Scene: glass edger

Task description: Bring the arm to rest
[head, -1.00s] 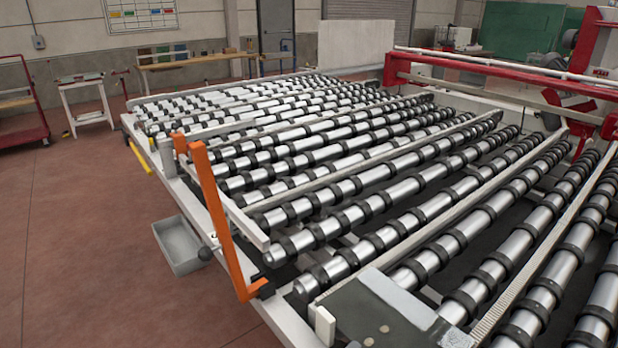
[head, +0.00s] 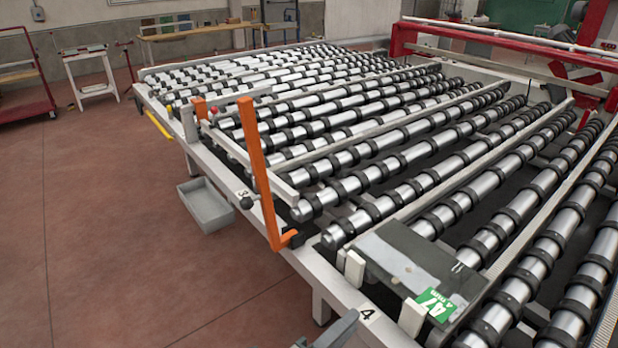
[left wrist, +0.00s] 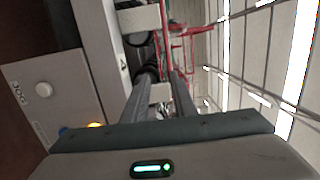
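My left gripper (head: 345,328) shows only as a grey piece at the bottom edge of the head view, close to the conveyor's front rail by the number 4 mark. In the left wrist view its two dark fingers (left wrist: 162,95) reach away from the camera with a gap between them. I see nothing held in that gap. My right gripper is in neither view.
The roller conveyor (head: 385,190) fills the right side. A dark plate with a green label (head: 436,304) lies on the near rollers. A JOG panel (left wrist: 50,100) is beside my wrist.

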